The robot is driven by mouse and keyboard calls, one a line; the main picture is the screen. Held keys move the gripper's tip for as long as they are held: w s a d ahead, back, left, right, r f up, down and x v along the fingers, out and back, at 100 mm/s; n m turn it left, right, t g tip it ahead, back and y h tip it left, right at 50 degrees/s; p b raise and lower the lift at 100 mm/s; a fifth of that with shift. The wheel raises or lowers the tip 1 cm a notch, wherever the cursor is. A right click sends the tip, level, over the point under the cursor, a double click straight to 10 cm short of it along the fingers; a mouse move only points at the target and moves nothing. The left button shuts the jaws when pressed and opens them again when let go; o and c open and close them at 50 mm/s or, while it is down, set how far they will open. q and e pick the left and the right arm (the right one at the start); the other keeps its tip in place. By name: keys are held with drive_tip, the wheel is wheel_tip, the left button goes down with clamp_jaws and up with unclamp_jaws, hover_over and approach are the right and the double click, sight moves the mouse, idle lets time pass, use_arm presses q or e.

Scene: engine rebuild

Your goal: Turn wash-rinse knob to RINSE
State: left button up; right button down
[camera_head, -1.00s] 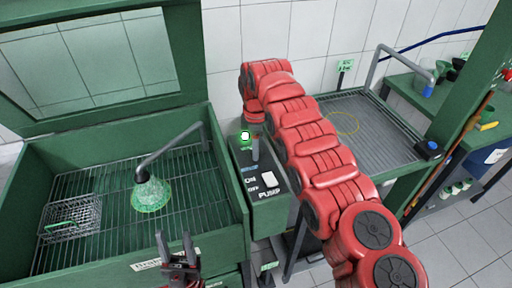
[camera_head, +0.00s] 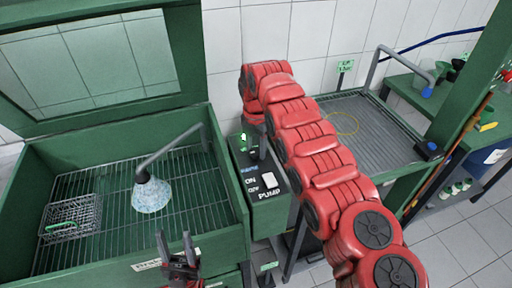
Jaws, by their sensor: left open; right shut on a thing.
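The green control box (camera_head: 268,208) stands between the wash basin and the rack, with a white PUMP switch (camera_head: 270,180) on its top. My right gripper (camera_head: 262,148), at the end of the red arm, is at the box's back end, shut on the wash-rinse knob. The knob is hidden by the gripper and arm, so its pointing cannot be read. A small green light (camera_head: 243,137) shows beside it. In the basin, a pale blue-white spray (camera_head: 152,194) comes from the bent nozzle (camera_head: 142,174). My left gripper (camera_head: 175,245) is open and empty at the basin's front edge.
The green wash basin (camera_head: 235,190) has a grated floor and a wire basket (camera_head: 72,218) at its left. Its lid (camera_head: 190,60) is up. A grey draining rack (camera_head: 385,140) with a bent tap stands behind and right of my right arm.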

drive_tip(key=shift+n, duration=1)
drive_tip(key=shift+c, duration=1.4)
unclamp_jaws()
